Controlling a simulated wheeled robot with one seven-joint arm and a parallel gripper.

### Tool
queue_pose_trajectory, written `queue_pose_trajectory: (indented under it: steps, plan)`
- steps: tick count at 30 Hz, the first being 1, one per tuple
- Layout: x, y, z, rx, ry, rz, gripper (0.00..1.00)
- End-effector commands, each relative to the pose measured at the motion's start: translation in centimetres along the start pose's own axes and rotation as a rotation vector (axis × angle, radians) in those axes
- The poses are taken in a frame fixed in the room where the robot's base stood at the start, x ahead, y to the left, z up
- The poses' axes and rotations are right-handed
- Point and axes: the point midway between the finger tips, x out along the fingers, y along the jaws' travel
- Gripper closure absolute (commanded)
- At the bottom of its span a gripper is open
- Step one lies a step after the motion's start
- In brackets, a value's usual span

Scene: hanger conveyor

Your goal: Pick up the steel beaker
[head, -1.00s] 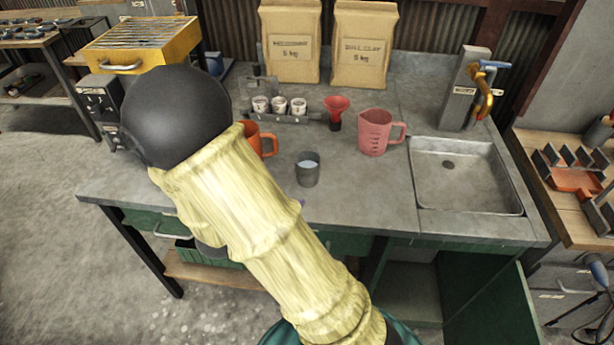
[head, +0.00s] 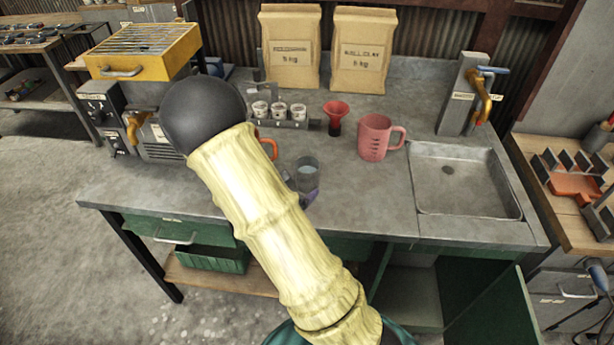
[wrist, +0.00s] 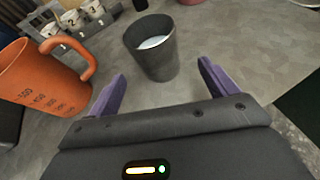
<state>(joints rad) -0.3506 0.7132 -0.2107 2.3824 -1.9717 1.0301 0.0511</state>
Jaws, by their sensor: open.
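The steel beaker (wrist: 152,50) is a grey, slightly tapered cup standing upright on the bench, with something pale inside it. It also shows in the head view (head: 307,172), partly hidden behind my gripper. My gripper (wrist: 162,82) is open, with its two purple fingers spread in the wrist view. The beaker is just ahead of the fingertips, roughly centred between them. In the head view one purple fingertip shows at the beaker's lower side, and most of the gripper is hidden by my arm.
An orange measuring jug (wrist: 40,80) stands close on the left, its handle toward the beaker. Behind are a rack of small white cups (head: 281,112), a red funnel (head: 335,116) and a pink jug (head: 376,137). A sink (head: 463,180) is at the right. The bench right of the beaker is clear.

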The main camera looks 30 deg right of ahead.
Motion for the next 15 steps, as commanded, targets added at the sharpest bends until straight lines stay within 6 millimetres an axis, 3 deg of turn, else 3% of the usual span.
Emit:
queue_pose_trajectory:
  steps: [6,15]
  plan:
    - [2.7,0.0,0.0,-0.001,0.0,-0.001,0.15]
    - [2.9,0.0,0.0,0.0,0.0,0.001,0.15]
